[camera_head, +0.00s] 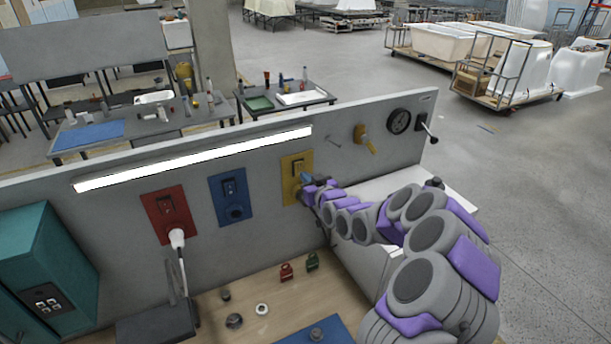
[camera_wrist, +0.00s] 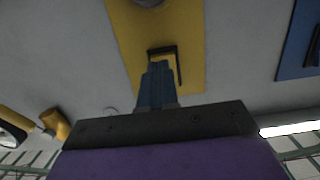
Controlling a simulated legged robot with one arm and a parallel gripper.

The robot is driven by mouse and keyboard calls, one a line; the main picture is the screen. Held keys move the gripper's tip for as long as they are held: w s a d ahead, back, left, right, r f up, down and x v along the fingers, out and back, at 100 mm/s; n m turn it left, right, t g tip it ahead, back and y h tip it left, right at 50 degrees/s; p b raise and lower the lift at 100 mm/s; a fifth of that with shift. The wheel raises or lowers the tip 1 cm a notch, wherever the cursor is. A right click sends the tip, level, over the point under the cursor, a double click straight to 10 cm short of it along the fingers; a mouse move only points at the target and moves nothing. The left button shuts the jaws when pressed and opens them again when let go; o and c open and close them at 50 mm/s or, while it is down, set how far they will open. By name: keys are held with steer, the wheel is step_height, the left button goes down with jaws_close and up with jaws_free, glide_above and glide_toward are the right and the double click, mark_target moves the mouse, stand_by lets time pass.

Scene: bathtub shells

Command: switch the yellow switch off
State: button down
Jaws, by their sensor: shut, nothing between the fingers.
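The yellow switch plate (camera_head: 291,191) is mounted on the grey upright panel, with its switch (camera_head: 298,166) in the upper part. My gripper (camera_head: 307,177) reaches it from the right, its tip in front of the plate just below the switch. In the wrist view the yellow plate (camera_wrist: 187,25) appears upside down. There my gripper (camera_wrist: 160,66) has its blue-grey fingers together and empty, overlapping the dark-edged switch (camera_wrist: 179,66). The fingers hide part of the switch, so its position and any contact cannot be told.
A blue switch plate (camera_head: 229,205) and a red one (camera_head: 157,205) with a plugged white cable (camera_head: 177,240) are to the left. Small parts lie on the wooden bench (camera_head: 270,297) below.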

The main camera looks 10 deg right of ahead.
steer(key=shift+w+a, duration=0.1)
steer(key=shift+w, duration=0.45)
steer(key=f+t+b, duration=0.1)
steer(key=b, duration=0.1)
steer(key=shift+w+b, duration=0.1)
steer(key=shift+b, duration=0.2)
steer(key=shift+t+y+b, duration=0.3)
steer(key=shift+t+b, duration=0.4)
steer(key=shift+b, duration=0.4)
steer(key=shift+w+r, duration=0.1)
steer(key=shift+r, duration=0.35)
steer(key=shift+f, duration=0.15)
